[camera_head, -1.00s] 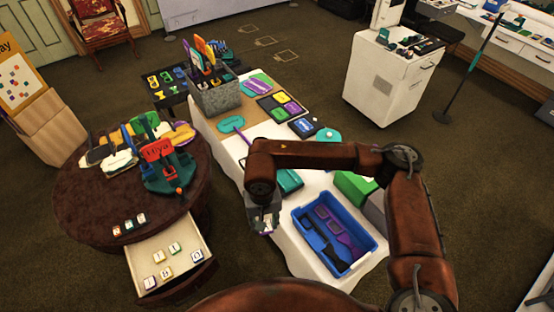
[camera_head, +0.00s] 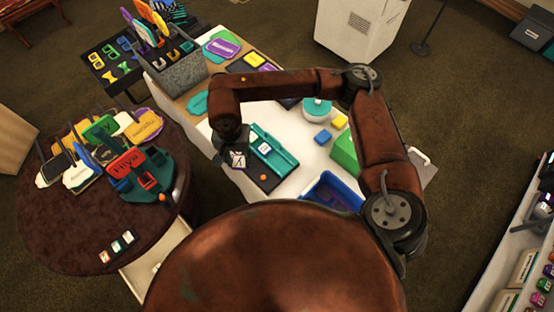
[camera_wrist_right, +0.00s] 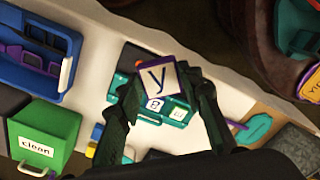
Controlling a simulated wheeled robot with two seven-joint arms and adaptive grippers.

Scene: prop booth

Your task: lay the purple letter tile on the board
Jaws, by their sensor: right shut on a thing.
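My right gripper (camera_head: 232,152) is shut on a white letter tile (camera_head: 238,160) with a purple edge. In the right wrist view the tile (camera_wrist_right: 160,77) shows a dark "y" between the two fingers (camera_wrist_right: 165,100). It is held above the white table, beside a dark board (camera_head: 269,182) with a teal rack (camera_head: 276,150) along it. The rack (camera_wrist_right: 178,121) also shows below the tile in the wrist view, with small white tiles on it. The gripper hides part of the board and rack. My left gripper is not in view.
The round table (camera_head: 60,225) at left holds a red "Hiya" sign (camera_head: 127,165) and several coloured pieces. Three tiles (camera_head: 117,247) lie near its edge, above an open drawer (camera_head: 150,262). A blue bin (camera_head: 335,192) and green box (camera_head: 345,153) stand right of the board.

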